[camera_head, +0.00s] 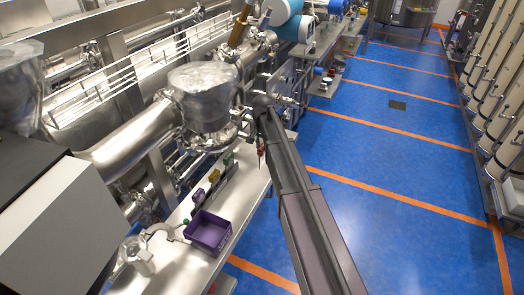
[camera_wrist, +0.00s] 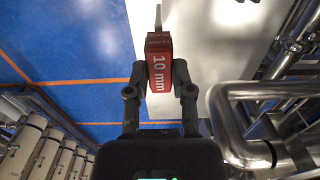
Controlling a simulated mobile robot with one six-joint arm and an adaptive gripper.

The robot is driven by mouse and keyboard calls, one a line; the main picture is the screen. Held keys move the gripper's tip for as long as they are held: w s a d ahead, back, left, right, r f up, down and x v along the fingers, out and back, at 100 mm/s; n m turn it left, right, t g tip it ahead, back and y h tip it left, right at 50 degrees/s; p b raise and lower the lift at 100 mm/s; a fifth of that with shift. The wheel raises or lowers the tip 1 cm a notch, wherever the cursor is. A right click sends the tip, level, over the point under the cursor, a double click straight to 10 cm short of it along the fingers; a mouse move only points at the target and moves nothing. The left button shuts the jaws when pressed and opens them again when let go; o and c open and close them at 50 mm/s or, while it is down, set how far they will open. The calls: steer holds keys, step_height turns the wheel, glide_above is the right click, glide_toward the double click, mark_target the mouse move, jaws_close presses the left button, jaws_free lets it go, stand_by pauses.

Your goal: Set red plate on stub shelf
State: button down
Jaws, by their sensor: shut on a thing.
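The red plate (camera_wrist: 158,62) is a block-like piece marked "10 mm" in the wrist view. My gripper (camera_wrist: 159,88) is shut on it, with one dark finger on each side. In the head view a small red piece (camera_head: 261,148) shows beside the end of my arm, above the bench edge. A short low shelf (camera_head: 322,92) juts out over the floor farther back, with small blue and red items on it. I cannot tell for certain that it is the stub shelf. My gripper is apart from it.
A pale bench (camera_head: 238,205) carries a purple bin (camera_head: 208,231) and several small items in a row. A steel vessel (camera_head: 203,95) and pipes stand behind it. The blue floor (camera_head: 400,150) with orange lines is clear on the right.

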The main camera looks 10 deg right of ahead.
steer(key=shift+w, duration=0.2)
steer(key=shift+w, duration=0.6)
step_height(320, 180, down, 4)
steer(key=b, duration=0.3)
steer(key=shift+r+b, duration=0.15)
steer(key=shift+b, duration=0.2)
steer(key=shift+c, duration=2.4)
jaws_free()
steer(key=shift+r, duration=0.1)
step_height(320, 180, up, 12)
steer(key=p, duration=1.2)
